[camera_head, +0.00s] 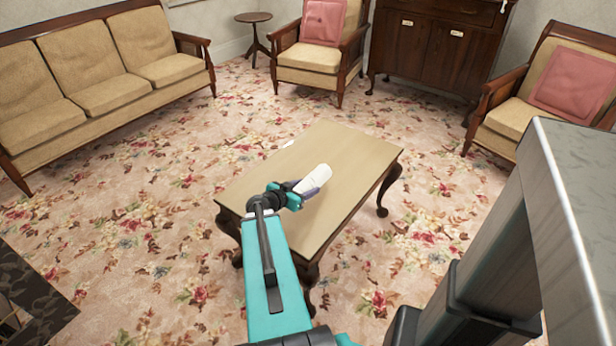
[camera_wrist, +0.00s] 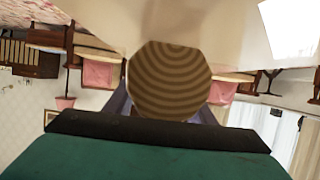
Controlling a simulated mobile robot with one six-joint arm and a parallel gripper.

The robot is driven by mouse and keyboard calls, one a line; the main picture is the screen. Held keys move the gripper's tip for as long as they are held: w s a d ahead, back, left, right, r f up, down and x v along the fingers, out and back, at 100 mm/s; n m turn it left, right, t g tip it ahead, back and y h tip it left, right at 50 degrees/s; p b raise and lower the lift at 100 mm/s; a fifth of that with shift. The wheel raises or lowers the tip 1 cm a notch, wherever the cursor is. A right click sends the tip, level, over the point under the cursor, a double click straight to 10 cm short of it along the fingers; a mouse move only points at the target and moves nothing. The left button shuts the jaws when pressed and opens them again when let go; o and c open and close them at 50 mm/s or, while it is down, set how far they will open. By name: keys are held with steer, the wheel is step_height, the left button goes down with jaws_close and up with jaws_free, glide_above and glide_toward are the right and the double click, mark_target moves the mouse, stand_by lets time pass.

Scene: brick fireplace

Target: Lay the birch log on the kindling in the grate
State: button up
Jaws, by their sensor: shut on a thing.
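The birch log (camera_head: 316,174) is pale white and shows beyond my gripper, above the low wooden table (camera_head: 345,150). My gripper (camera_head: 305,189) is shut on the log. In the wrist view, the log's ringed brown end (camera_wrist: 169,80) faces the camera between the two fingers (camera_wrist: 165,108). I cannot tell whether the log touches the tabletop. The grate and kindling are not clearly in view; only a dark, flat-edged surface (camera_head: 32,290) shows at the lower left.
A small white thing (camera_head: 288,143) lies on the table's far side. A sofa (camera_head: 100,70) stands at the left back, armchairs (camera_head: 315,55) and (camera_head: 560,90) at the back and right, and a cabinet (camera_head: 435,45) behind. Flowered carpet (camera_head: 130,240) is free left of the table.

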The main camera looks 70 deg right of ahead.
steer(key=shift+w+d+f+b, duration=0.15)
steer(key=shift+d+b, duration=0.3)
steer(key=shift+b, duration=2.1)
steer(key=shift+w+d+f+b, duration=0.15)
steer(key=shift+d+b, duration=0.3)
steer(key=shift+b, duration=2.05)
steer(key=b, duration=0.7)
steer(key=shift+w+d+b, duration=0.1)
steer(key=shift+d+b, duration=0.1)
steer(key=shift+b, duration=0.15)
steer(key=shift+w+d+f+b, duration=0.1)
steer(key=shift+w+d+b, duration=0.35)
steer(key=shift+d, duration=1.25)
steer(key=shift+w+d+f+b, duration=0.2)
steer(key=shift+w+d, duration=0.6)
steer(key=shift+d, duration=0.85)
steer(key=shift+w+d+f+b, duration=0.1)
steer(key=shift+w+d+b, duration=0.35)
steer(key=shift+d, duration=1.25)
steer(key=shift+w, duration=0.15)
steer(key=shift+f+b, duration=0.7)
steer(key=shift+f, duration=1)
steer(key=shift+f, duration=0.1)
steer(key=o, duration=1.5)
steer(key=shift+a, duration=0.1)
